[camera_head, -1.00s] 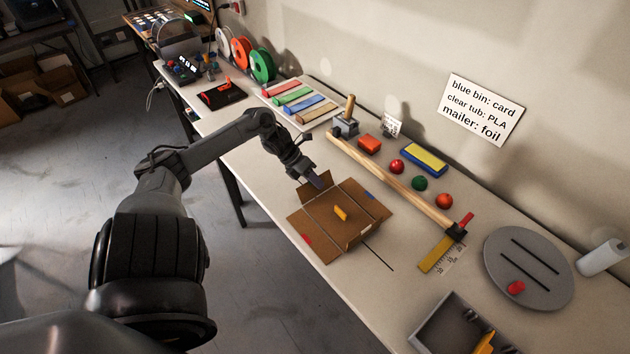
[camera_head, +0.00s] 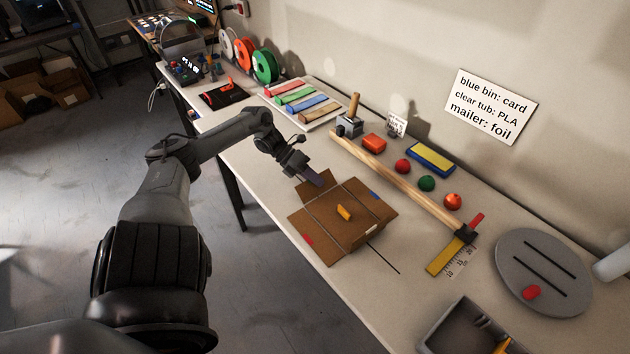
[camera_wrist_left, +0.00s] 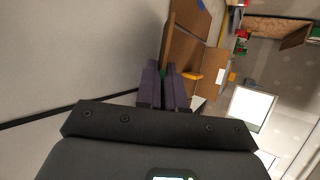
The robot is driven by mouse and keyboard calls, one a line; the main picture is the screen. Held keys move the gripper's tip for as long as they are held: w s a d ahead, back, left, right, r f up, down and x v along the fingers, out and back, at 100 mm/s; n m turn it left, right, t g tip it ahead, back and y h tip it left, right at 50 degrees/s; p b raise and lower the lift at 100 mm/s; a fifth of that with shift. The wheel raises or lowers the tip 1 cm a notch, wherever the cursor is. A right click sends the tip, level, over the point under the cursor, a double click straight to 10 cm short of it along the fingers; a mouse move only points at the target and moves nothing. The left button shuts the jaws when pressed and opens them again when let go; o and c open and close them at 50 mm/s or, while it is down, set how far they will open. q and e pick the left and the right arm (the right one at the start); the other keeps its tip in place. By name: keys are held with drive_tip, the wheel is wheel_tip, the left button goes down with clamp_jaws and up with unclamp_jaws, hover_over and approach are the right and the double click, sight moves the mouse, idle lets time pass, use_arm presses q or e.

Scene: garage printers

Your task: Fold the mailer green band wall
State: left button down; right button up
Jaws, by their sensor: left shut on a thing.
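The brown cardboard mailer (camera_head: 325,213) lies unfolded on the bench, with a red mark on its near-left panel, a blue mark on its far-right panel and a yellow piece (camera_head: 344,213) in the middle. My left gripper (camera_head: 316,181) is at the mailer's far-left wall, which stands partly raised. In the left wrist view the gripper (camera_wrist_left: 165,72) is shut on that wall, and a bit of green (camera_wrist_left: 163,72) shows at the fingers. Most of the green band is hidden by the fingers. My right gripper is not in view.
A wooden bar (camera_head: 395,180) lies behind the mailer, with red and green balls (camera_head: 427,184) beyond it. A grey disc (camera_head: 543,272) and a grey bin (camera_head: 462,325) are to the right. A tray of coloured strips (camera_head: 305,103) is at the back left.

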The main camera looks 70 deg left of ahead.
use_arm(q)
drive_tip(key=c, duration=1.3)
unclamp_jaws()
